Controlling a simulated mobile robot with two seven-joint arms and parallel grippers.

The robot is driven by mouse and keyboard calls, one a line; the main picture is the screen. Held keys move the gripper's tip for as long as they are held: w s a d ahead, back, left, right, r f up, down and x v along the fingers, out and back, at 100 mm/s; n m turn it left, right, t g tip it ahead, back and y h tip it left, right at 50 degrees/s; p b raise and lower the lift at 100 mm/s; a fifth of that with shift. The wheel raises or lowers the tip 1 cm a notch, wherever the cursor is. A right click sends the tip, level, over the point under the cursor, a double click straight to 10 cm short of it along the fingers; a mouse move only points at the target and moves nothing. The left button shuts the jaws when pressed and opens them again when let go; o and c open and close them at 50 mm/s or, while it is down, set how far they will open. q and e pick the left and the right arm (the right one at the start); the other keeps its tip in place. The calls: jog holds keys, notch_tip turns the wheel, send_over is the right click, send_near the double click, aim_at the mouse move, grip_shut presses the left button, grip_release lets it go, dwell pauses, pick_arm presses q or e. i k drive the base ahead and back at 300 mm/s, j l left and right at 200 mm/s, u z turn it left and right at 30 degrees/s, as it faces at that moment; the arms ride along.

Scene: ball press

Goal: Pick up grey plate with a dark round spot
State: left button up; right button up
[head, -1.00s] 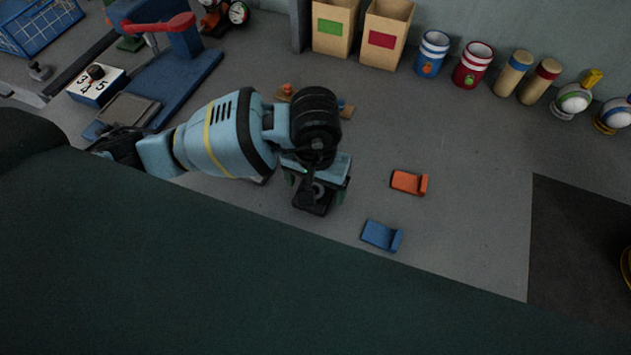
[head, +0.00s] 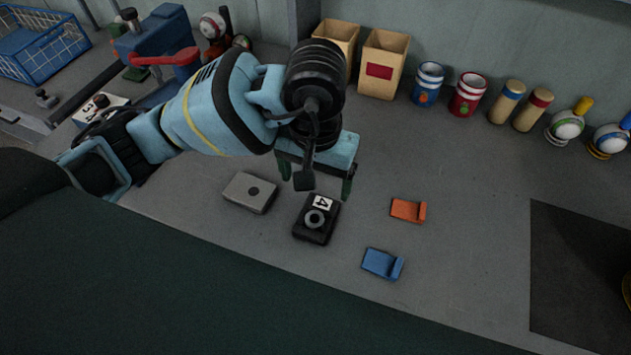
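The grey plate with a dark round spot (head: 241,195) lies flat on the grey worktop, left of a black block (head: 317,222) that carries a ring and a white label reading 4. My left gripper (head: 316,186) is above the worktop, behind the black block and to the right of the grey plate. Its two dark green fingers are spread apart with nothing seen between them. It does not touch the plate. My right gripper is not in view.
An orange piece (head: 407,210) and a blue piece (head: 382,263) lie to the right. Paper boxes (head: 384,62), striped cans (head: 468,95) and cylinders (head: 507,101) stand along the back wall. A blue press (head: 160,45) is at left. A dark mat (head: 580,265) lies at right.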

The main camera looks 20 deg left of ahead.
aim_at(254, 193)
jog(key=u, duration=1.1)
